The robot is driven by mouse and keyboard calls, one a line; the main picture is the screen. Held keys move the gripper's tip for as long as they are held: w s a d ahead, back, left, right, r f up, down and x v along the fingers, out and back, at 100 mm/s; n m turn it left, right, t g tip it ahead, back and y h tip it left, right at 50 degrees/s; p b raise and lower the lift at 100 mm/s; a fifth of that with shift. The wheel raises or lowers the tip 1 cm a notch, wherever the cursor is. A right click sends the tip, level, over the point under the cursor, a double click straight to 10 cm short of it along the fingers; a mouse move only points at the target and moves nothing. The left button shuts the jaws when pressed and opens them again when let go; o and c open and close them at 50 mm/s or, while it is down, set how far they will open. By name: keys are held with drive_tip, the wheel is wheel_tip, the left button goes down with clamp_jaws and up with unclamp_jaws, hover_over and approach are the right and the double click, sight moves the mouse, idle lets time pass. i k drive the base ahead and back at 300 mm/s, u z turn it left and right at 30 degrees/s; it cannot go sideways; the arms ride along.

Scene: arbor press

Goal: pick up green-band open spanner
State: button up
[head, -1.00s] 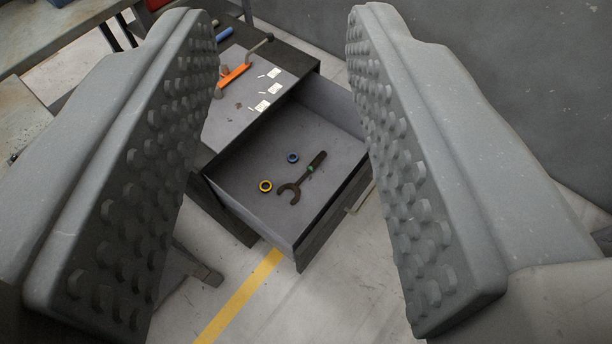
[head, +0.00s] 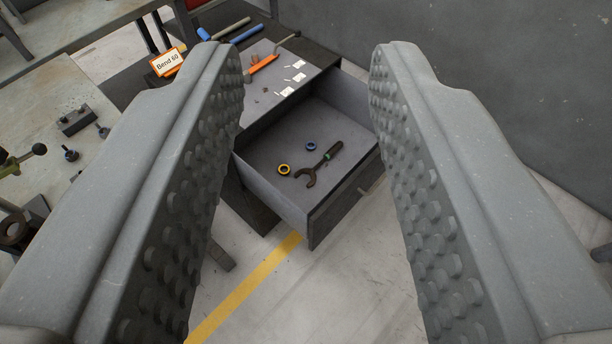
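The green-band open spanner (head: 314,175) lies in the open drawer (head: 277,201). It is dark, with a small green band on its shaft. Its open jaw points to the lower left and its handle to the upper right. My gripper (head: 308,62) is open and empty, with its two studded fingers wide apart at the left and right of the picture. The spanner shows between the fingers, well beyond them and not touched.
A yellow ring (head: 284,169) and a blue ring (head: 311,146) lie beside the spanner. The drawer walls surround them. The cabinet top (head: 262,96) holds a hammer, an orange-handled tool and white labels. A workbench (head: 45,105) stands at the left, a grey wall (head: 500,70) at the right.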

sight(334, 149)
drive_tip(key=u, duration=0.05)
drive_tip(key=k, duration=0.45)
drive_tip(key=z, duration=0.25)
drive_tip(key=i, duration=1.8)
drive_tip(key=u, duration=0.9)
drive_tip(key=i, duration=0.4)
drive_tip(key=u, duration=0.35)
